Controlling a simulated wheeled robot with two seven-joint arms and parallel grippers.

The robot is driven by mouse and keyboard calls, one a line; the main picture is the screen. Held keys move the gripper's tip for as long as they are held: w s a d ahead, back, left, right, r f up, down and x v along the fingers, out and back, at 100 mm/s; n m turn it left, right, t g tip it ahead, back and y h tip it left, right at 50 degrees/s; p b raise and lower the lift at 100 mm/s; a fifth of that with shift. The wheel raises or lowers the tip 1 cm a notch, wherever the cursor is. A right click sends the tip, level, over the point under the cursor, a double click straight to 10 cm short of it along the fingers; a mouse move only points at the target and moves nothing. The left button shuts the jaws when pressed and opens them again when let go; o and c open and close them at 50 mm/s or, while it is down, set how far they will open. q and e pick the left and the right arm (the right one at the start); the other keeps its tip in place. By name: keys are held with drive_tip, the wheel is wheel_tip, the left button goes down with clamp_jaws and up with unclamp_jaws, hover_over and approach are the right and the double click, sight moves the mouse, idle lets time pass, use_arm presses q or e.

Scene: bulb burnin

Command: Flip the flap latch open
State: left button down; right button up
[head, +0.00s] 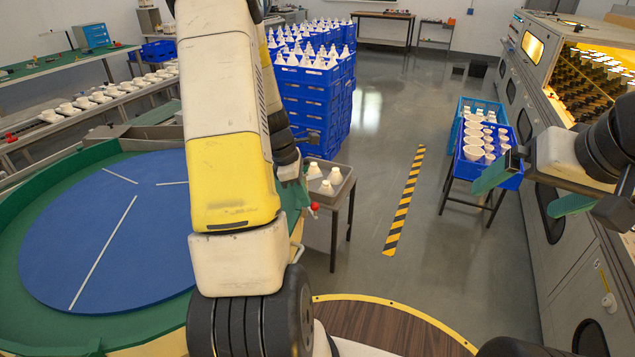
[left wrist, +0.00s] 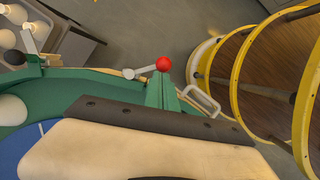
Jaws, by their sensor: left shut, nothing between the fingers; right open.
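The latch shows as a metal lever (left wrist: 140,72) with a red ball knob (left wrist: 163,64) at its right end, by the rim of the round table. The knob also shows in the head view (head: 315,207), right of my left gripper (head: 299,192). In the left wrist view, the green fingers of my left gripper (left wrist: 161,82) are shut and empty, with their tips right by the knob; I cannot tell whether they touch it. The flap itself is not clearly visible. My right gripper (head: 530,190) is open and empty, far to the right.
The round table has a blue disc (head: 110,235) and a green rim (head: 45,185). A grey tray (head: 340,188) with white bulbs stands just beyond my left gripper. Blue crates (head: 310,115) are stacked behind. A metal handle (left wrist: 203,100) lies right of my left fingers.

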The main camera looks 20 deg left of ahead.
use_arm(q)
drive_tip(key=d+n, duration=0.1)
drive_tip(key=n, duration=0.1)
drive_tip(key=w+d+n+t, duration=0.1)
drive_tip(key=n, duration=0.2)
drive_tip(key=shift+w+d+n+y, duration=0.15)
drive_tip(key=shift+n+y, duration=0.15)
drive_tip(key=shift+y, duration=0.1)
drive_tip(key=n, duration=0.1)
drive_tip(key=w+n, duration=0.1)
drive_tip(key=shift+w+d+n+t+y, duration=0.2)
drive_tip(key=shift+d+n+t+y, duration=0.1)
drive_tip(key=shift+d+t+y, duration=0.1)
drive_tip(key=shift+w, duration=0.1)
